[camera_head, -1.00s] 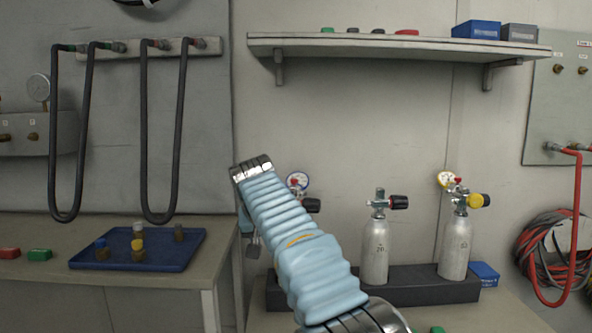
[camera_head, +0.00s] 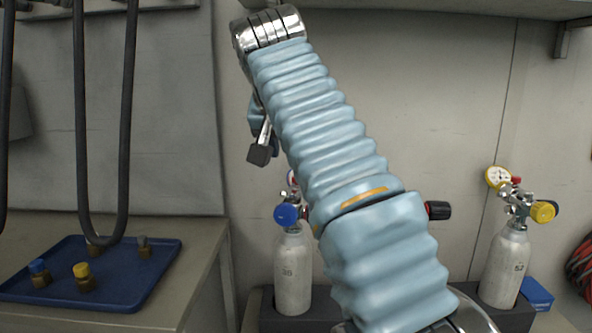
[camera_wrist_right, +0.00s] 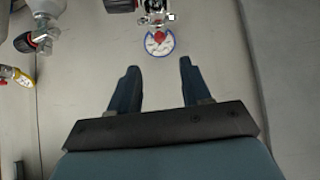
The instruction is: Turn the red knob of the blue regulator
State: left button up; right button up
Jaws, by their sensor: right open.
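The blue regulator's gauge (camera_wrist_right: 159,43) has a white face and blue rim. The red knob (camera_wrist_right: 160,36) sits against it, at the top centre of the right wrist view. My right gripper (camera_wrist_right: 157,88) is open and empty. Its fingers point toward the gauge, with a gap between. In the head view the right gripper (camera_head: 260,145) is partly hidden by its wrist. My left gripper is not in view.
A yellow-rimmed gauge (camera_head: 498,177) and a yellow handwheel (camera_head: 543,211) sit on the right cylinder (camera_head: 505,268). A black knob (camera_head: 437,210) shows beside my arm. A blue tray (camera_head: 130,285) with small fittings lies on the left bench. Black hoses (camera_head: 128,110) hang above it.

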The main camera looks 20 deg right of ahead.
jog(key=x, duration=0.9)
jog(key=shift+w+f, duration=0.25)
grip_shut()
